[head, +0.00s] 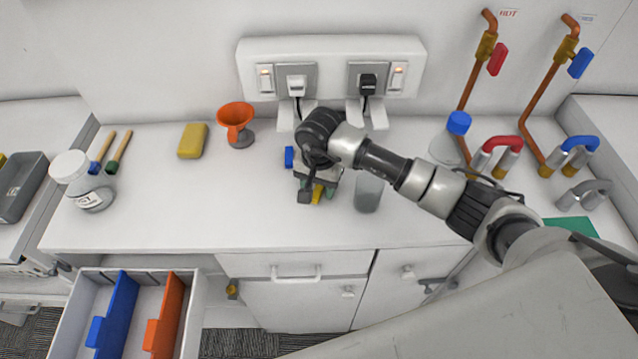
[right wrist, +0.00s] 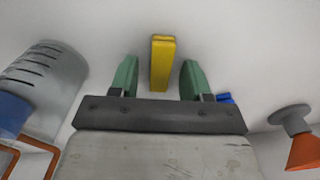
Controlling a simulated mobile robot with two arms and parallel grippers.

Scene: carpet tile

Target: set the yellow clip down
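The yellow clip (right wrist: 162,63) shows in the right wrist view between the two green fingertips of my right gripper (right wrist: 160,75), with a gap on each side. In the head view the clip (head: 317,193) is a small yellow patch at the white counter, partly hidden by the gripper. My right gripper (head: 318,189) is open there, low over the middle of the counter, its arm coming from the right. Whether the clip's lower end touches the counter is hard to tell. My left gripper is not in view.
A grey cup (head: 368,191) stands close right of the gripper. A small blue thing (head: 289,157) lies close left. An orange funnel (head: 236,117) and yellow sponge (head: 192,141) are behind left. An open drawer (head: 187,312) is at front left.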

